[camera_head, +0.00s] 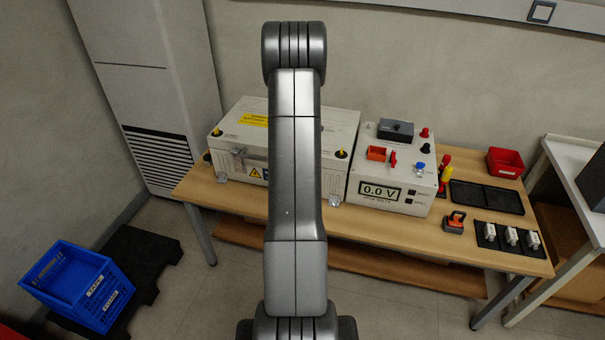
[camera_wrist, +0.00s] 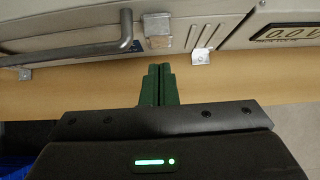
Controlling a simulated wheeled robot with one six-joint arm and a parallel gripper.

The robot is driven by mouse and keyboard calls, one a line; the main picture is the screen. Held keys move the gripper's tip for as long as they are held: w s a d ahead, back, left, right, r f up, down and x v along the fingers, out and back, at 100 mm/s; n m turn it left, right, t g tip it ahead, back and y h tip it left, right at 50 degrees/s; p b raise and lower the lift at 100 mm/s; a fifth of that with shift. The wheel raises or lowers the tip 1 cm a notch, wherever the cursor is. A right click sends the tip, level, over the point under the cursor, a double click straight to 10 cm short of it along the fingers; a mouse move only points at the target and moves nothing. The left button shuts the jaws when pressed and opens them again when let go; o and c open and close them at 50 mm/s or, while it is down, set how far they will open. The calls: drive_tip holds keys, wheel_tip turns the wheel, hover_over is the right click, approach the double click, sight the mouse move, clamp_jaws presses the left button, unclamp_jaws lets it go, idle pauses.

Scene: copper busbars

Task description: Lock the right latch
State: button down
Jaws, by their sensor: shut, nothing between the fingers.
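The right latch (camera_wrist: 158,30) is a small silver metal piece on the front of the pale battery case (camera_wrist: 65,15), right of the grey bar handle (camera_wrist: 100,46). I cannot tell from its shape whether it is locked. My gripper (camera_wrist: 159,68) has green fingers pressed together, empty, pointing at the case front just below the latch; they look apart from it. In the head view, the case (camera_head: 335,120) stands on the table with its lid down. My arm covers the middle of its front there, hiding the right latch and my gripper.
Silver foot brackets (camera_wrist: 203,57) hold the case to the wooden table (camera_wrist: 225,90). A meter unit (camera_head: 395,170) reading 0.0 V stands close on the right. Further right are a black tray (camera_head: 487,197) and a red bin (camera_head: 505,161). A blue crate (camera_head: 75,285) sits low at left.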

wheel_tip(320, 180, up, 10)
drive_tip(key=s+p, duration=0.1)
drive_tip(key=p, duration=0.3)
drive_tip(key=shift+s+a+f, duration=0.2)
drive_tip(key=shift+s+f, duration=0.05)
drive_tip(key=shift+s, duration=0.1)
drive_tip(key=shift+f, duration=0.1)
